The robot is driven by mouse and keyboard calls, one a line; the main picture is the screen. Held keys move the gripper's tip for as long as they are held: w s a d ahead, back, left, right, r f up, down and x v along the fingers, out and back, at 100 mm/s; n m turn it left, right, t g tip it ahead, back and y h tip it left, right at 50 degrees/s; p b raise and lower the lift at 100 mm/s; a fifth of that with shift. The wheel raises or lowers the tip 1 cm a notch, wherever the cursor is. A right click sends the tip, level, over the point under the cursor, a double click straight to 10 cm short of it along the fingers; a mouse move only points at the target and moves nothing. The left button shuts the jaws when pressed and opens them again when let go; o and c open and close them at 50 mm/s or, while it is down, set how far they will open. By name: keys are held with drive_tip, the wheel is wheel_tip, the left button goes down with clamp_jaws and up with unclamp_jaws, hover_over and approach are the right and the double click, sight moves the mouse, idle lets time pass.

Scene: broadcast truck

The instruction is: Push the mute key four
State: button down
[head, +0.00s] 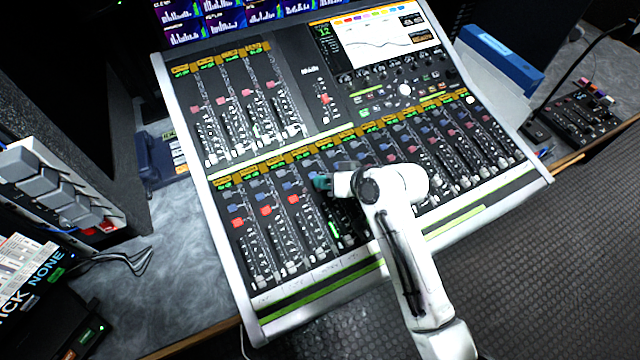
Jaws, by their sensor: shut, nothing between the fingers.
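The mixing console (305,300) lies tilted on the desk. In its lower bank, three red keys are in view at the left: the first (237,223), the second (266,211) and the third (293,199). The fourth place in that row, the spot for mute key four, is hidden behind my gripper (320,183). My gripper is shut and empty, its teal tips over the fourth strip, just right of the third red key. I cannot tell whether the tips touch the key.
Faders stand below the keys on each strip, close to my gripper. A screen (385,38) is at the console's top right. A blue binder (505,58) and a small control box (580,115) lie at the right. A grey keypad (50,190) is at the left.

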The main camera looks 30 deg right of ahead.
drive_tip(key=shift+s+r, duration=0.1)
drive_tip(key=shift+r, duration=0.35)
drive_tip(key=shift+p, duration=0.3)
drive_tip(key=r+p, duration=0.1)
drive_tip(key=r, duration=0.1)
drive_tip(key=r+p, duration=0.3)
drive_tip(key=r, duration=0.1)
drive_tip(key=shift+s+p, duration=0.4)
drive_tip(key=shift+f, duration=0.1)
idle(0.5)
